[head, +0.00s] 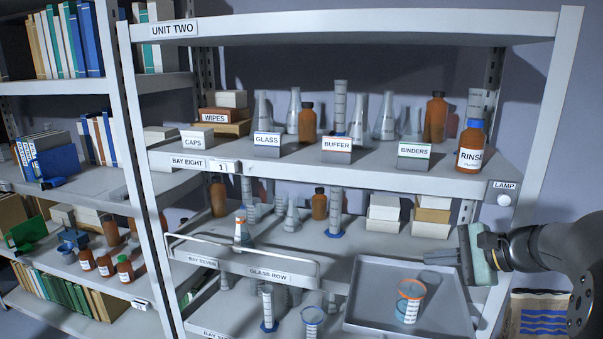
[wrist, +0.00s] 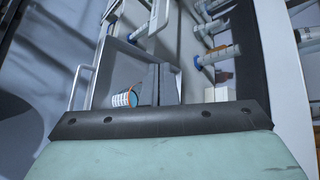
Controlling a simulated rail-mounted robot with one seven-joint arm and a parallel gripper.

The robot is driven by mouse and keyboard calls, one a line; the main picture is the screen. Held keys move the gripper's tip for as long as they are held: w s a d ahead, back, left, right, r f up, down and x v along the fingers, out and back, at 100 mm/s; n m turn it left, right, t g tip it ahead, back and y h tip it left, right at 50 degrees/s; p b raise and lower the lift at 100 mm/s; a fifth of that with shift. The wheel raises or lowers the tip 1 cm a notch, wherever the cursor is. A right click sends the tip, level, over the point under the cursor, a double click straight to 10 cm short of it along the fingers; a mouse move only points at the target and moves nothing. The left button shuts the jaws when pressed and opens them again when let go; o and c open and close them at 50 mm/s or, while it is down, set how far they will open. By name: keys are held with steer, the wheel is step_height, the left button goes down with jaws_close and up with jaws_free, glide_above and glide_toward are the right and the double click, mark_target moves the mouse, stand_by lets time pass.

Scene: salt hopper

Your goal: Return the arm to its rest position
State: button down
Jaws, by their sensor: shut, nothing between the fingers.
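My gripper (head: 464,256) is at the right of the head view, in front of the shelf unit's right side and above the back right of a grey tray. Its two grey fingers are together with nothing between them; they also show shut in the wrist view (wrist: 157,84). My arm comes in from the right edge. A beaker with an orange rim (head: 409,302) stands in the grey tray (head: 362,312), to the left of and below the fingers, apart from them. The same beaker shows left of the fingers in the wrist view (wrist: 124,99).
The shelf unit marked UNIT TWO has a right upright (head: 549,115) near my arm. A rinse bottle (head: 471,148) stands at its shelf corner, above my gripper. A wire rail (head: 240,262) fronts the lower shelf. White boxes (head: 384,213) stand behind, left of the fingers.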

steer(key=s+a+f+n+g+h, duration=0.1)
steer(key=s+a+f+n+g, duration=0.1)
steer(key=s+a+f, duration=0.3)
steer(key=s+a+f+n+g+h, duration=0.1)
steer(key=s+a+n+g, duration=0.15)
steer(key=a, duration=0.35)
steer(key=s+a+f+n+g+h, duration=0.1)
steer(key=s+a+f+n+h, duration=0.1)
steer(key=s, duration=0.5)
steer(key=s+a+f+n+g+h, duration=0.2)
steer(key=s+f+n+h, duration=0.2)
steer(key=s+f+n, duration=0.2)
steer(key=shift+s+a+n, duration=0.4)
steer(key=shift+s+n, duration=0.75)
steer(key=shift+n, duration=0.1)
steer(key=shift+g, duration=0.25)
